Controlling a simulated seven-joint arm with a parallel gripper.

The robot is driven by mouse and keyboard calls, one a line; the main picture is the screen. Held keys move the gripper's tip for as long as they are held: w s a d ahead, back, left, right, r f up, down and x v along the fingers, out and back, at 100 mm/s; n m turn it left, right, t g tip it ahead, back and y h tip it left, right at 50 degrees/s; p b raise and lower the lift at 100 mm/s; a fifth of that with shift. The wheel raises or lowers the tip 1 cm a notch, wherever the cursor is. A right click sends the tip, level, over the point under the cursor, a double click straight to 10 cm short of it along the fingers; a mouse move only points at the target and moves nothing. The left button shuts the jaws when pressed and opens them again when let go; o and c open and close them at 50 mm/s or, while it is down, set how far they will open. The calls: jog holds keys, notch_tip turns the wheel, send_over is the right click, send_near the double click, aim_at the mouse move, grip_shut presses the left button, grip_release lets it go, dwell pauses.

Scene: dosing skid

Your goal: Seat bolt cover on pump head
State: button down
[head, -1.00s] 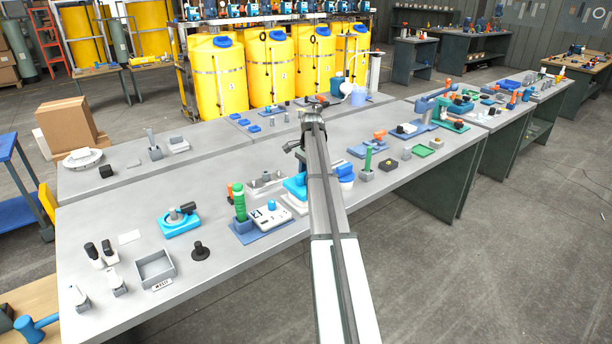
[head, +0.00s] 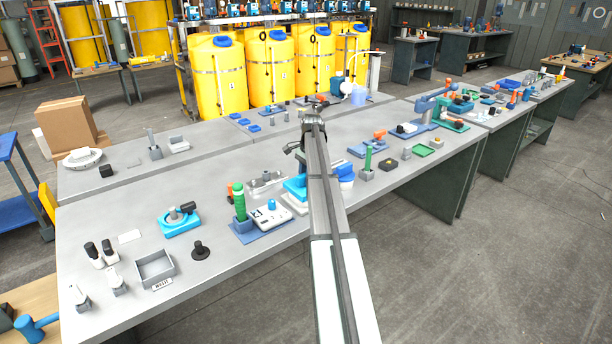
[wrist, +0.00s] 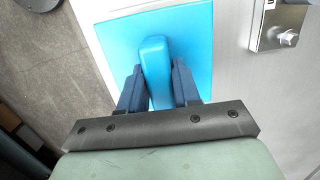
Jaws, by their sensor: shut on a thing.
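The bolt cover is a light blue square plate with a raised rounded grip (wrist: 157,62). My gripper (wrist: 160,92) is shut on that grip, one dark finger on each side. A white surface, which may be the pump head, shows along the cover's edges in the wrist view. In the head view the blue cover (head: 296,188) shows just left of my arm, above a white part (head: 297,207). My arm hides much of this spot and the fingertips. I cannot tell whether the cover touches the white part or is fully down on it.
A metal bracket with a bolt (wrist: 280,25) stands right of the cover in the wrist view. In the head view, a blue tray (head: 262,230) with a green cylinder (head: 238,203) lies to the left. A white-and-blue container (head: 346,174) stands close to the right of my arm.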

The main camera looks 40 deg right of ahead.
jog(key=shift+f, duration=0.75)
jog(key=c, duration=0.7)
grip_release()
jog(key=r, duration=0.4)
jog(key=d+r, duration=0.1)
jog(key=r, duration=0.8)
jog(key=shift+d+r, duration=0.35)
jog(key=shift+r, duration=0.05)
